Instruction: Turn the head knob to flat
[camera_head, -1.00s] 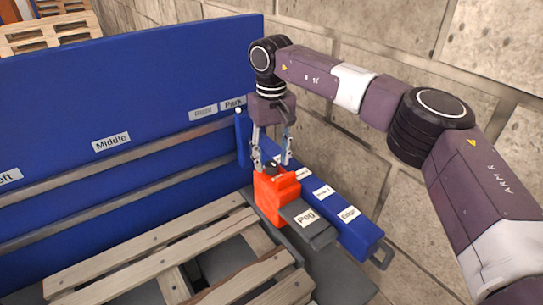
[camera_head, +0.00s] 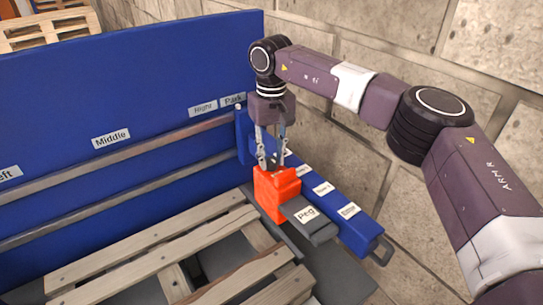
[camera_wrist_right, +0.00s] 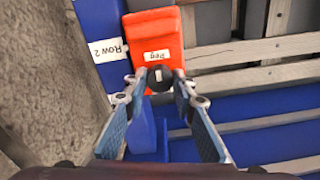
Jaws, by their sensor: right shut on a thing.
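My left gripper is out of view.
A blue rail (camera_head: 358,232) with row labels runs along the wall. A grey block (camera_head: 318,228) labelled "Peg" juts from the head. A tall blue panel (camera_head: 130,95) with position labels stands behind the slatted pallet (camera_head: 160,255). A stone wall (camera_head: 350,150) is close on the right.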

